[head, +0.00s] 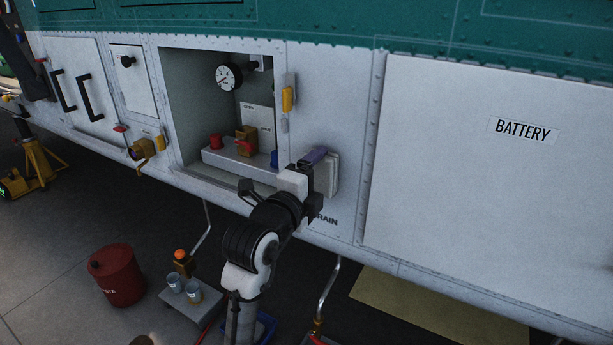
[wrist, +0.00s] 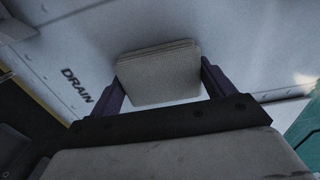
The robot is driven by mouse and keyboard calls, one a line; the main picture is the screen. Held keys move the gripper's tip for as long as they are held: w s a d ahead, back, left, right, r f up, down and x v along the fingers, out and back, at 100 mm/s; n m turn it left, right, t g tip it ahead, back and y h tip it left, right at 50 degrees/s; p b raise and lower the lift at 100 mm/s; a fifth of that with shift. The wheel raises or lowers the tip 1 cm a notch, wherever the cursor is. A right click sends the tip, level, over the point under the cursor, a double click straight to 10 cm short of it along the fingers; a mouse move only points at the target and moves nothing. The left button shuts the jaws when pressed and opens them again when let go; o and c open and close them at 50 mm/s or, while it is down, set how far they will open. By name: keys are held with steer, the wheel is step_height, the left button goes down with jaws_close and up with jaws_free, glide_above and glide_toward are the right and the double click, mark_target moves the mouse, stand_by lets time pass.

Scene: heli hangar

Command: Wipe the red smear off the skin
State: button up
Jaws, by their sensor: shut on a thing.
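My gripper (head: 316,160) is at the white skin (head: 337,120), right of the open bay and just above the DRAIN lettering. Its purple fingers are shut on a pale folded pad (head: 331,178). The pad also shows between the fingers in the wrist view (wrist: 160,75), with its broad face close to the skin (wrist: 215,35). I cannot tell whether the pad touches the skin. No red smear shows in either view; the pad and gripper hide part of the skin.
The open bay (head: 182,105) holds a gauge (head: 229,77) and valves with red and blue caps. A yellow latch (head: 287,99) sits above my gripper. The BATTERY panel (head: 470,190) is at right. Below stand a red drum (head: 117,276) and a low stand with cups (head: 190,290).

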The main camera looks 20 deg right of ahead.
mark_target(343, 175)
steer(key=shift+s+d+b, duration=0.2)
steer(key=shift+s+d, duration=0.4)
steer(key=shift+s, duration=0.2)
steer(key=shift+s+d+b, duration=0.15)
steer(key=shift+s+d, duration=0.4)
steer(key=shift+s, duration=0.25)
steer(key=shift+w+d+f, duration=0.1)
steer(key=shift+w+a+b, duration=0.45)
steer(key=shift+w+a, duration=0.15)
steer(key=shift+w, duration=0.25)
steer(key=shift+w+a+b, duration=0.45)
steer(key=shift+w+a, duration=0.15)
steer(key=shift+w, duration=0.25)
steer(key=shift+w+a+b, duration=0.75)
steer(key=shift+w+a, duration=0.4)
steer(key=shift+w, duration=0.25)
steer(key=b+v, duration=0.2)
steer(key=v, duration=0.4)
steer(key=shift+s+a, duration=0.1)
steer(key=shift+s, duration=0.05)
